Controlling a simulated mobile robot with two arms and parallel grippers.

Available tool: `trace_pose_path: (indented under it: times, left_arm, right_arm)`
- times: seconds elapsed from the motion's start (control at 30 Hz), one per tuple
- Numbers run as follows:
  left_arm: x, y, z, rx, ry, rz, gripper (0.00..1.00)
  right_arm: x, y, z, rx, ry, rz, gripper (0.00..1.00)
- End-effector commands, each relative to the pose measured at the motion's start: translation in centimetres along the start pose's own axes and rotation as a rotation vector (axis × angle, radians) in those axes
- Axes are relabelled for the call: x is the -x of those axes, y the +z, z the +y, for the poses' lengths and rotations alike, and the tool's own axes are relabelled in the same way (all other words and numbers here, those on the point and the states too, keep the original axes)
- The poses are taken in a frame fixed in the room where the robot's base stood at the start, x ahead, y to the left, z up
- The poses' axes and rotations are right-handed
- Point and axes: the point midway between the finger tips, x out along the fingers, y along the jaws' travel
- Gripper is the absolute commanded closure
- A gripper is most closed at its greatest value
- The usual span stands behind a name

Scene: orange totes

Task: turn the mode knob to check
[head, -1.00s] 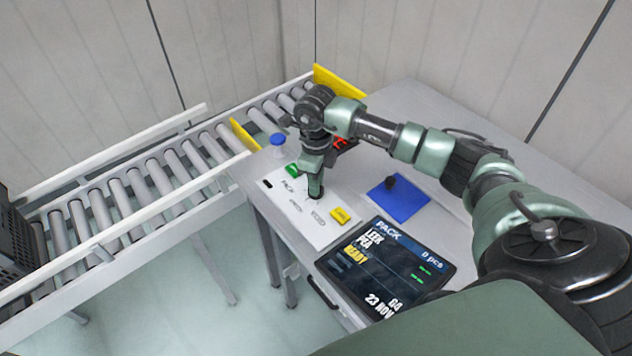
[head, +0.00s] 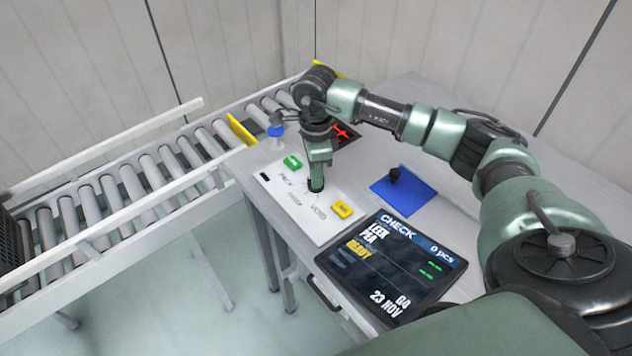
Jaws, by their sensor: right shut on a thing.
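The white control panel (head: 318,228) lies on the grey table, with the printed words PACK, CHECK and VOID around the mode knob (head: 316,187). The knob is mostly hidden under my right gripper (head: 317,180), which points down and is shut on it. A green button (head: 292,162) and a yellow button (head: 342,208) sit on the panel on either side of the knob. The screen (head: 392,262) at the front of the table reads CHECK, LEEK PEA, READY and 0 pcs. My left gripper is not in view.
A blue pad (head: 402,193) with a small black knobbed thing (head: 394,174) lies right of the panel. A red-lit display (head: 343,134) stands behind my gripper. A blue-topped item (head: 276,131) is by the roller conveyor (head: 130,190) at left.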

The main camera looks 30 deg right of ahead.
Motion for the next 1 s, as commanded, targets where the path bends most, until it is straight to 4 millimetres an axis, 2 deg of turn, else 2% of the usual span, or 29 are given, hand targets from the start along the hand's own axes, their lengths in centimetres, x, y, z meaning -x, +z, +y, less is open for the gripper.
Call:
trace_pose_path:
  times: [0.03,0.1,0.5,1.0]
  left_arm:
    - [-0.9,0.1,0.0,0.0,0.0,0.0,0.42]
    - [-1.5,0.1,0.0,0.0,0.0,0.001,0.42]
    - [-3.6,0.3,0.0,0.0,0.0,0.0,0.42]
    - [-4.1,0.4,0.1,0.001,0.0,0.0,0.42]
  right_arm:
    - [-0.2,0.0,-0.1,0.042,-0.006,-0.002,1.0]
    - [-0.2,0.0,-0.2,0.105,-0.006,-0.002,1.0]
    - [0.0,0.1,-0.1,0.38,-0.006,-0.003,1.0]
    - [0.2,0.1,-0.1,0.479,-0.006,-0.003,1.0]
